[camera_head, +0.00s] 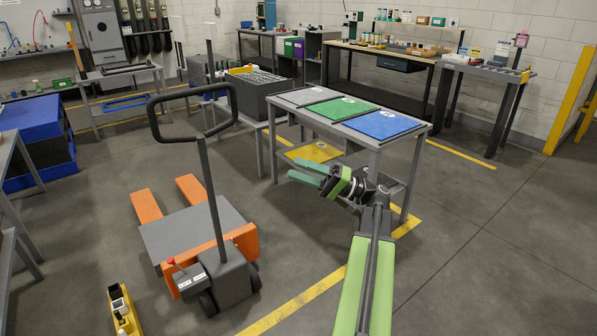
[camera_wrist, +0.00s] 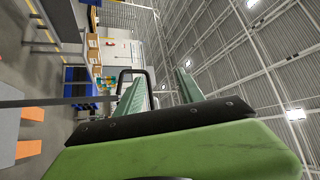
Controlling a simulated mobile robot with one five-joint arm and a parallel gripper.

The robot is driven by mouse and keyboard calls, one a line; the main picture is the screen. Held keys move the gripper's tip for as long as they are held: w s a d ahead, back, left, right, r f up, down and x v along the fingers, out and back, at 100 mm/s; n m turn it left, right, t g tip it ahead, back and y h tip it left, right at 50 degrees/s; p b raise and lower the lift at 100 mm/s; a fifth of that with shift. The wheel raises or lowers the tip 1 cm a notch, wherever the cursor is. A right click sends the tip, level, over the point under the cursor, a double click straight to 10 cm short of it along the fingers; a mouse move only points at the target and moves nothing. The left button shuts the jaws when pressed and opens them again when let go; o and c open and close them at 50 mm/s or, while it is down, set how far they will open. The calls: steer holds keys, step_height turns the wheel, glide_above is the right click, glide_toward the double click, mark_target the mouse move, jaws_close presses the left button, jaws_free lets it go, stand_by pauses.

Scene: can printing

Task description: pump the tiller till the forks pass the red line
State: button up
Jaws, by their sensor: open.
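The orange pallet jack stands at left centre in the head view, with its two forks (camera_head: 147,206) pointing away and a grey plate (camera_head: 190,232) over them. Its dark tiller (camera_head: 211,200) rises nearly upright to a black loop handle (camera_head: 150,120). My gripper (camera_head: 304,173) is open and empty, to the right of the tiller and apart from it. In the wrist view, which is turned sideways, the loop handle (camera_wrist: 122,80) shows beyond the green fingers (camera_wrist: 158,85), and the tiller shaft (camera_wrist: 55,102) runs to the left. I cannot make out a red line.
A grey table with grey, green and blue panels (camera_head: 381,124) stands close behind my gripper. A grey bin (camera_head: 262,101) sits behind the handle. A blue box (camera_head: 30,117) is at far left. A yellow item (camera_head: 122,312) lies at bottom left. The floor (camera_head: 480,260) at right is clear.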

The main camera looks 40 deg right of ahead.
stand_by(0.3)
